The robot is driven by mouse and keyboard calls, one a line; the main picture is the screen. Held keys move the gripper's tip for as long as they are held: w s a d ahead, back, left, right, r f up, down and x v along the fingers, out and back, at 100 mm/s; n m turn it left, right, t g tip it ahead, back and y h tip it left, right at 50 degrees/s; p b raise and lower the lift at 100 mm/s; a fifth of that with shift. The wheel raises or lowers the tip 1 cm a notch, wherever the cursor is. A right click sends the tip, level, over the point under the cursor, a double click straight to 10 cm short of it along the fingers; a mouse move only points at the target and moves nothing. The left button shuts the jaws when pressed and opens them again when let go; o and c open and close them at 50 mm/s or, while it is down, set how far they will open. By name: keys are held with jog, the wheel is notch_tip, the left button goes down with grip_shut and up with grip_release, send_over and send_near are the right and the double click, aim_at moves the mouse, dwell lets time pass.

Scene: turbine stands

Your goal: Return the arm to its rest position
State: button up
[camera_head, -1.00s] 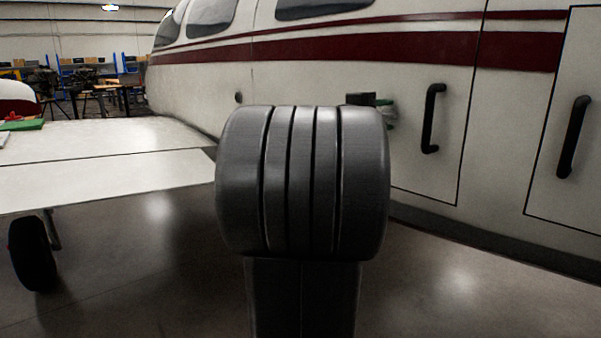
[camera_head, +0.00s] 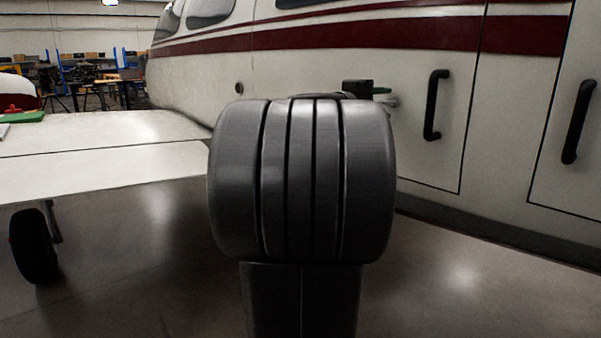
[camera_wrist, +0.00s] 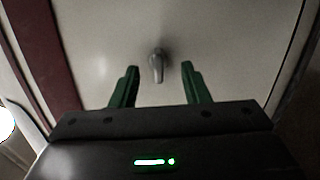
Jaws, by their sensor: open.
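My gripper (camera_wrist: 159,88) shows in the wrist view with two green fingers spread apart and nothing between them. Beyond the fingers, a door handle (camera_wrist: 157,66) stands out from a pale panel (camera_wrist: 95,35), apart from the gripper. In the head view my dark arm fills the middle and hides most of the gripper. Only a small dark and green part of the arm's end shows past the arm's right edge, in front of the aircraft's side. The rest position itself cannot be made out.
A white aircraft with a dark red stripe (camera_head: 400,38) fills the right and back. It has two dark door handles (camera_head: 435,105) on closed panels. A wing (camera_head: 100,165) with a wheel (camera_head: 34,246) below reaches in from the left. Bare floor (camera_head: 150,290) lies in front.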

jog(key=v, duration=0.2)
jog(key=shift+s+a+r, duration=0.2)
jog(key=shift+s, duration=0.1)
jog(key=p+x, duration=0.1)
jog(key=x, duration=0.3)
jog(key=shift+w+d, duration=0.15)
jog(key=shift+r+n+p, duration=0.15)
jog(key=shift+n+p, duration=0.25)
jog(key=shift+p, duration=0.8)
jog(key=n+p, duration=0.3)
jog(key=p, duration=0.3)
jog(key=shift+n, duration=0.3)
jog(key=n+p, duration=0.4)
jog(key=p, duration=0.4)
jog(key=n+p, duration=0.5)
jog(key=p, duration=0.5)
jog(key=shift+p, duration=0.35)
jog(key=n+p, duration=0.4)
jog(key=p, duration=0.4)
jog(key=shift+p, duration=0.45)
